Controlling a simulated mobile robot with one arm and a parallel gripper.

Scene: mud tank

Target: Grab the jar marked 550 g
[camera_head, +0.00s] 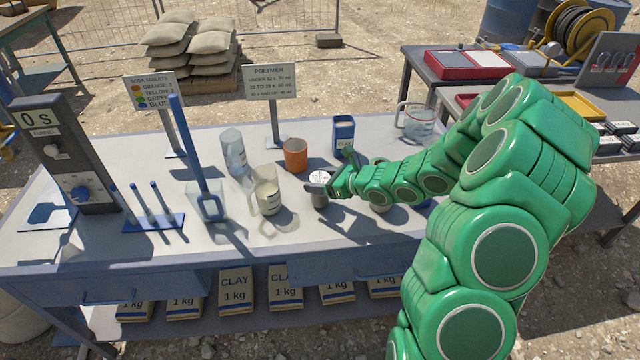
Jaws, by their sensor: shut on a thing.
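My gripper (327,188) reaches in from the right and is shut on this jar, whose right side is partly hidden by the jaws. Another jar (380,208) shows only in part below my arm, and a pale round top (378,161) shows just behind it. Their markings are hidden or unreadable.
Close to the held jar are a beaker (268,197), an orange cup (295,155) and a blue container (344,134). A glass jug (417,122) stands behind my arm. A clear cylinder (233,151) and a blue-handled tool (196,140) stand left. The front table edge is mostly clear.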

